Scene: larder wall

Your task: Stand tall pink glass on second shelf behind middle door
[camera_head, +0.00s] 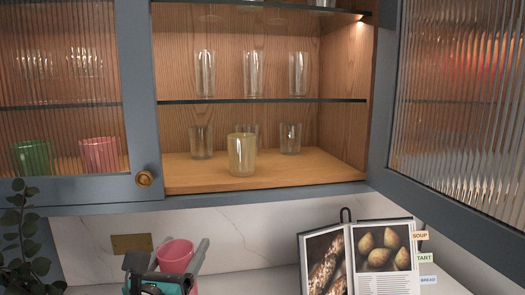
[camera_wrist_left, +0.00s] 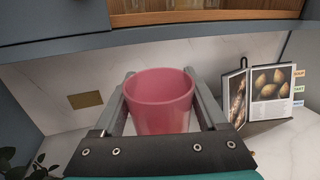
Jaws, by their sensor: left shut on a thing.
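The pink glass (camera_head: 176,254) is upright at the bottom of the head view, below the cabinet. My left gripper (camera_head: 170,262) is shut on it, one finger on each side; the wrist view shows the pink glass (camera_wrist_left: 160,98) between the fingers. The middle door (camera_head: 455,110) is a ribbed-glass door standing open at the right. Behind it are a wooden cabinet floor (camera_head: 300,170) with a yellowish glass (camera_head: 242,155) and clear glasses, and a glass shelf (camera_head: 340,100) above with three tall clear glasses (camera_head: 253,74). My right gripper is not in view.
The closed left door (camera_head: 140,110) has a brass knob (camera_head: 145,178); green and pink glasses show behind its pane. An open cookbook (camera_head: 360,262) stands on the counter at the right. A plant (camera_head: 22,225) is at the left. The front of the glass shelf looks narrow.

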